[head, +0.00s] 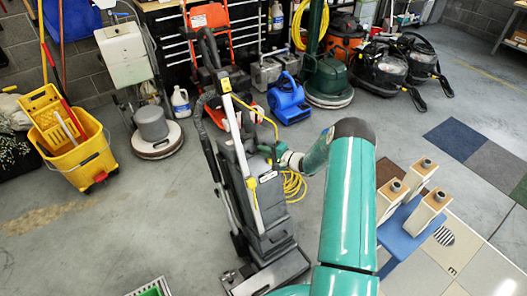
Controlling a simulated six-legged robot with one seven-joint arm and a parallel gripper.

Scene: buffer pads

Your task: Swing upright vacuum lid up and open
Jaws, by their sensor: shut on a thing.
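The upright vacuum (270,208) stands on the grey floor in the middle of the head view, with a dark grey body, a tall handle and a pale strip with yellow ends along its left side. My gripper (277,153) is at the upper right side of the vacuum body, reached by my green arm from the lower right. It is shut on part of the vacuum, seemingly its lid. The fingertips are small and partly hidden, so the exact grip and the lid's angle cannot be made out.
A yellow mop bucket (88,160) and a floor polisher (155,130) stand left. A blue air mover (289,100) and several cleaning machines stand behind. A blue stand (397,236) with pale wooden blocks is at right.

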